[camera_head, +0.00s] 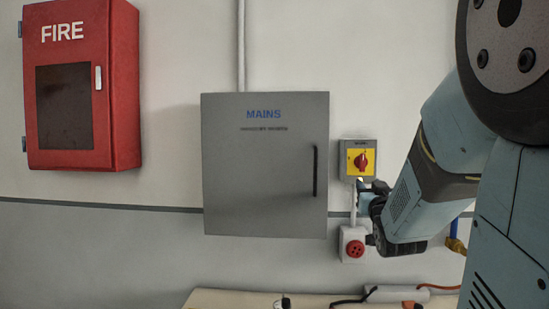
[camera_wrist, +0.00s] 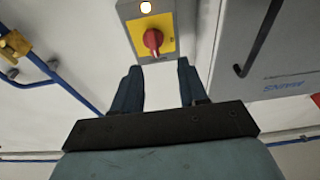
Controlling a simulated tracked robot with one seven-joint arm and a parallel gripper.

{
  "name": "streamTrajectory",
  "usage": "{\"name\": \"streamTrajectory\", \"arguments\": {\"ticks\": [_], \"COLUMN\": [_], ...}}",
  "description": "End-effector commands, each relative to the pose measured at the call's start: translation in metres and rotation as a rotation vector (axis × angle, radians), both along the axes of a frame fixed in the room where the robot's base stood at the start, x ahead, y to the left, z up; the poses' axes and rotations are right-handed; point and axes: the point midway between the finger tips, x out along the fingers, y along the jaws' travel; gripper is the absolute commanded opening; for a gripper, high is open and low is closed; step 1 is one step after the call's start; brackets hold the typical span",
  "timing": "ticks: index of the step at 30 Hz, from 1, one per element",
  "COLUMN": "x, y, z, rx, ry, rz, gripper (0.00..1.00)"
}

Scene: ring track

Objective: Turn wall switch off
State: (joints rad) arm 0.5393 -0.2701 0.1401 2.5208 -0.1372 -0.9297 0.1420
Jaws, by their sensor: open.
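The wall switch (camera_head: 358,160) is a grey box with a yellow plate and a red rotary knob (camera_head: 362,161), on the wall right of the grey MAINS cabinet. In the head view my gripper (camera_head: 364,188) is just below the switch, partly hidden by my arm.
The grey MAINS cabinet (camera_head: 265,165) with a black handle is close left of the switch. A red FIRE box (camera_head: 82,85) hangs far left. A blue pipe with a yellow valve (camera_wrist: 17,42) shows in the wrist view. A bench top (camera_head: 235,299) is below.

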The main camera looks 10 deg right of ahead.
Motion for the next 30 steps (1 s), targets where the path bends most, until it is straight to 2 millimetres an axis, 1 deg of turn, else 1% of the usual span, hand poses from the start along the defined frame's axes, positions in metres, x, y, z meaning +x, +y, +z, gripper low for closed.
{"name": "streamTrajectory", "arguments": {"ticks": [1,6,10,13,17,30], "x": [0.000,-0.002,-0.001,0.006,0.023,0.091], "y": [-0.006,-0.014,-0.017,-0.019,-0.024,-0.043], "z": [0.002,0.011,0.015,0.018,0.025,0.054], "rx": [-0.009,-0.032,-0.038,-0.039,-0.038,-0.039], "ry": [-0.036,-0.128,-0.151,-0.153,-0.152,-0.152], "rz": [-0.003,0.001,0.002,0.002,0.001,0.003], "gripper": [0.43,0.43,0.43,0.43,0.43,0.43]}}
